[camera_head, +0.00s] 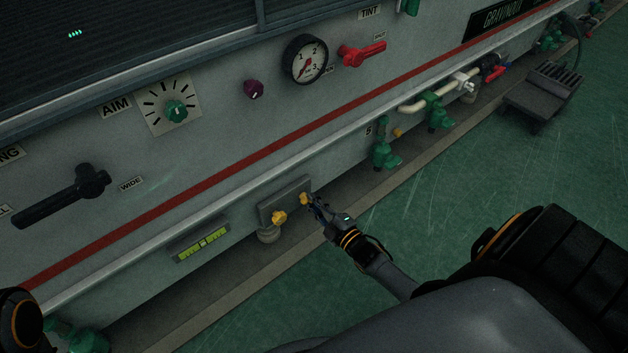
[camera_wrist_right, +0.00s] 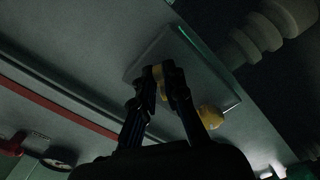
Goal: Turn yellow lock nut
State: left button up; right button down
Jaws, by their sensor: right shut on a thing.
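Two yellow nuts sit on a grey plate (camera_head: 290,192) low on the machine's front. My right gripper (camera_head: 312,202) is shut on the right-hand yellow nut (camera_head: 304,198), whose edge shows beside the fingers. In the right wrist view, the right gripper (camera_wrist_right: 160,82) has its fingertips on either side of this nut (camera_wrist_right: 158,79), which is partly hidden by them. The other yellow nut (camera_head: 279,217) is free, and it shows right of the fingers in the wrist view (camera_wrist_right: 210,117). My left gripper is out of view.
A grey rail (camera_head: 205,213) runs above the plate. A green-yellow level gauge (camera_head: 201,243) is left of it, and a round machine foot (camera_head: 268,235) stands below. Green valves (camera_head: 384,152) are to the right. The green floor (camera_head: 440,210) in front is mostly clear.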

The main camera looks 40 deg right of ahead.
jog(key=c, duration=1.4)
grip_release()
jog(key=shift+s, duration=0.1)
jog(key=s, duration=1.1)
jog(key=shift+s+d, duration=0.4)
jog(key=shift+d, duration=0.05)
